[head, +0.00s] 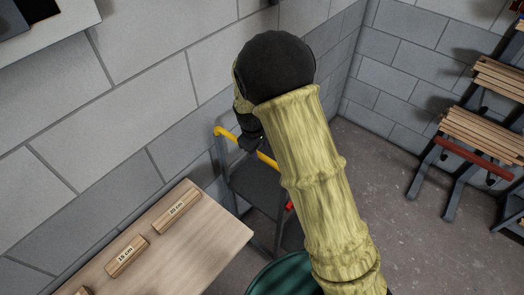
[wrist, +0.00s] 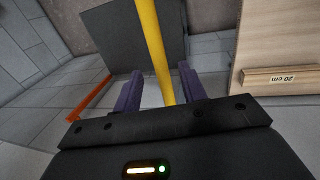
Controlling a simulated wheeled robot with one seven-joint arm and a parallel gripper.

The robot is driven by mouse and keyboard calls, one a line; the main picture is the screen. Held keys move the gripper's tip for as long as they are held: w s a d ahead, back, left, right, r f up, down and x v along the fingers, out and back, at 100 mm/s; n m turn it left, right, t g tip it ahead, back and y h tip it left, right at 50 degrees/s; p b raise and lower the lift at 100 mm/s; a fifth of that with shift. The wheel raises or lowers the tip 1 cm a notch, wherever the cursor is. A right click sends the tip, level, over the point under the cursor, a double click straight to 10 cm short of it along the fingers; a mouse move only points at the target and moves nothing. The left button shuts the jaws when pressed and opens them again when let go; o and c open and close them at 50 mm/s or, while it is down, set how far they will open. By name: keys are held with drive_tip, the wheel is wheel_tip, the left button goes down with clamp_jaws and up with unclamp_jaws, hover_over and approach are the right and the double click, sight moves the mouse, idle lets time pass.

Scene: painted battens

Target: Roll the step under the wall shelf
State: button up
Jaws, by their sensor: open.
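The step (head: 255,187) is a dark grey stool with a yellow bar (head: 228,133) along its top and a red part low on its side. It stands on the floor by the block wall, past the end of the wooden bench. My gripper (head: 251,141) is at the yellow bar; my arm hides part of the step. In the wrist view the yellow bar (wrist: 150,35) runs between the two purple fingers of my open gripper (wrist: 158,76). A pale board with a dark thing on it, perhaps the wall shelf (head: 72,30), shows at the upper left.
The wooden bench (head: 215,240) in front holds short battens, one marked 20 cm (head: 177,211) and one 15 cm (head: 126,256). A rack of battens (head: 485,130) stands at the right. Floor (head: 385,165) is clear between step and rack. Something green shows at the bottom.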

sight(262, 155)
drive_tip(key=shift+w+d+f+p, duration=0.15)
drive_tip(key=shift+w+f+p, duration=0.05)
drive_tip(key=shift+f, duration=0.8)
drive_tip(key=shift+w+d+f+p, duration=0.15)
drive_tip(key=shift+f+p, duration=0.05)
drive_tip(key=shift+f, duration=0.75)
clamp_jaws()
